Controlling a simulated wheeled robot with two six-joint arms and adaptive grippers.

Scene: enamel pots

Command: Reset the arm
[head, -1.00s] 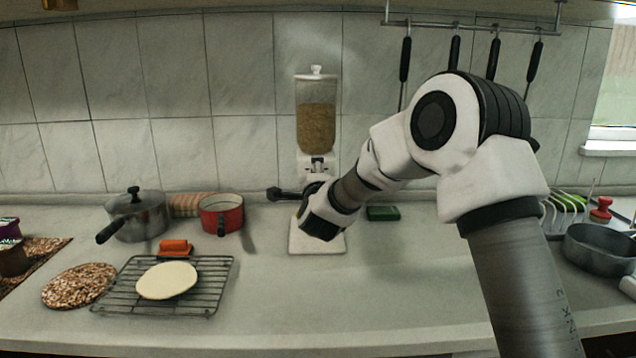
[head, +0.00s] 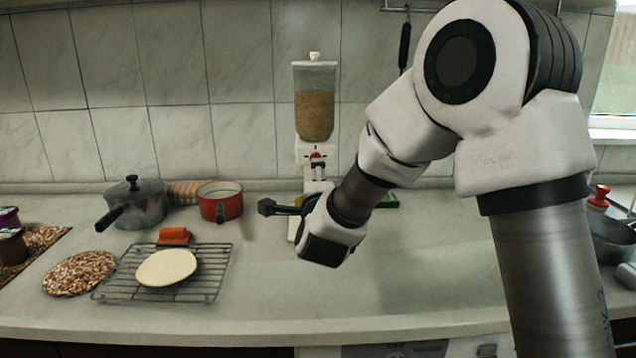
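My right arm comes in from the right and reaches over the middle of the counter. Its gripper (head: 268,208) points left, seen from the side as a dark shape in front of the dispenser's foot. I cannot tell from this angle whether its fingers are open or shut, and no object shows in it. My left arm and gripper are not in view.
A dispenser with grain (head: 315,105) stands at the back wall. A red pot (head: 221,207), a lidded grey pot (head: 142,203), a wire rack (head: 207,283) and a cork mat (head: 80,273) are on the left. A dark pan (head: 612,240) is at right. The front middle counter is clear.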

